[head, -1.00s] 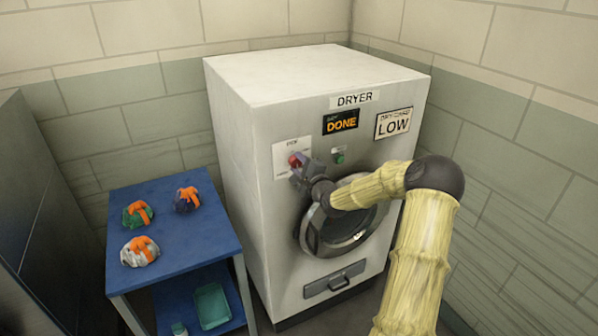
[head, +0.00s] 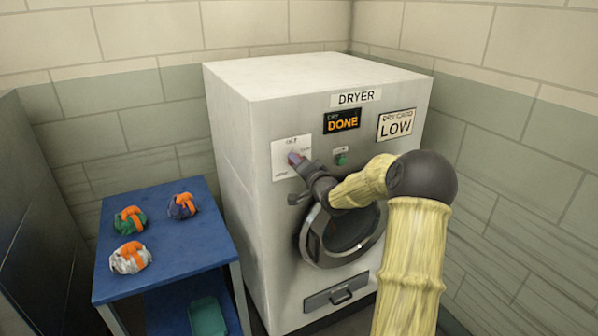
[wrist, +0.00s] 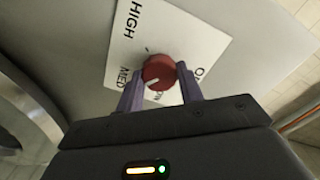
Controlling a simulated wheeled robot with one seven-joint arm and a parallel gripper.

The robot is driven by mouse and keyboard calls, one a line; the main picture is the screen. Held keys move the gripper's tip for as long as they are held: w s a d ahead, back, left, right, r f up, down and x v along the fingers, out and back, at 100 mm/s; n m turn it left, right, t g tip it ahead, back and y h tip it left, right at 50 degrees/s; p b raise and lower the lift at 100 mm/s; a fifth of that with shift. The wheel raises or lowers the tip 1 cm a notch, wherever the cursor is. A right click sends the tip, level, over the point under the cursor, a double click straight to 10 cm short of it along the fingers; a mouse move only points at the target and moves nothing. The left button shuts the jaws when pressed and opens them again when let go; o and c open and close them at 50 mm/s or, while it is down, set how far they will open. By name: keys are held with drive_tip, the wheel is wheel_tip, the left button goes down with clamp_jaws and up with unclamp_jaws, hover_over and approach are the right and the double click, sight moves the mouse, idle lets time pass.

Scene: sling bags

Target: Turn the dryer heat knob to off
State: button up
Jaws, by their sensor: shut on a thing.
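The dryer (head: 240,150) is a white front-loading machine, with a lit DONE display and a sign reading LOW. Its heat knob (wrist: 158,72) is round and red on a white label plate (wrist: 150,35) at the front's upper left. In the wrist view the plate reads HIGH and MED, with other words partly hidden. The knob's white mark points down and slightly left in that view, on the side near MED and the partly hidden word beside it. My gripper (head: 297,160), also in the wrist view (wrist: 161,88), is shut on the knob, one purple finger on each side.
A green button (head: 341,159) sits right of the knob, and the round door (head: 345,235) is below, near my arm. A blue table (head: 170,275) at left holds several bundles with orange straps (head: 130,258). Walls stand close behind and at right.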

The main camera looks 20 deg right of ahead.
drive_tip(key=shift+a+n+b, duration=0.1)
drive_tip(key=shift+n+b, duration=9)
drive_tip(key=shift+n, duration=3.8)
drive_tip(key=o, duration=1)
drive_tip(key=s, duration=1.7)
drive_tip(key=shift+s+d+b, duration=0.15)
drive_tip(key=shift+d+b, duration=0.15)
